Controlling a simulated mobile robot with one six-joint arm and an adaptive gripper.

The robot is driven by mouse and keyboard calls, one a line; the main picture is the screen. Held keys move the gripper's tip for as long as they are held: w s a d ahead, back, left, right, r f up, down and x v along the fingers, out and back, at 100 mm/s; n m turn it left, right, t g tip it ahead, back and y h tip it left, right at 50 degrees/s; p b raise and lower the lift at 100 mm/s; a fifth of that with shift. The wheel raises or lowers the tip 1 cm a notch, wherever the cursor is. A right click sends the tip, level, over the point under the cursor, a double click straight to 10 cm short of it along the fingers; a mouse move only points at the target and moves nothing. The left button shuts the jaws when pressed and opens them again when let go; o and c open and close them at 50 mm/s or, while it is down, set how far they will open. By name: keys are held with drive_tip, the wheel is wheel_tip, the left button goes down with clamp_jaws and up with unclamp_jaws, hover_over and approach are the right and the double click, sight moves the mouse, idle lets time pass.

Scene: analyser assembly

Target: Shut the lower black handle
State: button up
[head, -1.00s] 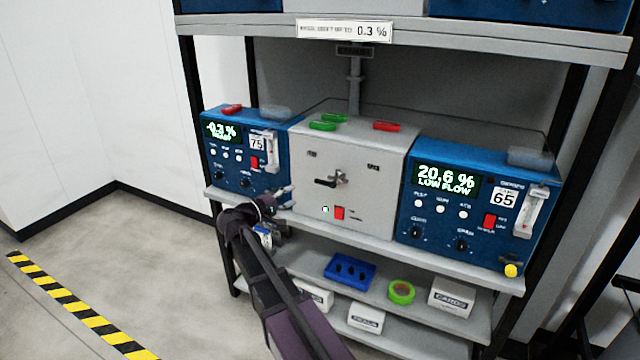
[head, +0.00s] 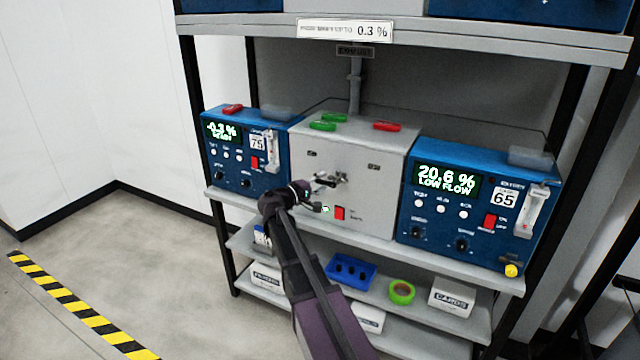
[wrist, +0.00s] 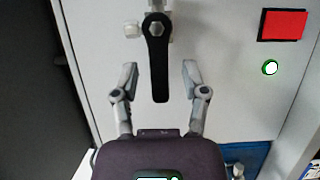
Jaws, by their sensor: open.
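The black handle (wrist: 158,68) is a lever on a metal pivot on the front of the grey box (head: 393,190). In the head view the lever points left from its pivot, and my gripper partly covers it. In the wrist view it lies between my two fingers, with space on both sides. My gripper (head: 319,194) is open, its fingertips on either side of the lever's free end; it also shows in the wrist view (wrist: 160,73). I see no contact between fingers and lever.
A red switch (head: 340,213) and a small green-lit lamp (head: 325,209) sit low on the box front. Blue analysers stand left (head: 225,165) and right (head: 435,235). The lower shelf holds a blue tray (head: 366,275) and green tape (head: 401,291).

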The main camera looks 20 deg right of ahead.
drive_tip(key=shift+d, duration=0.15)
clamp_jaws()
idle(0.4)
drive_tip(key=shift+f, duration=0.1)
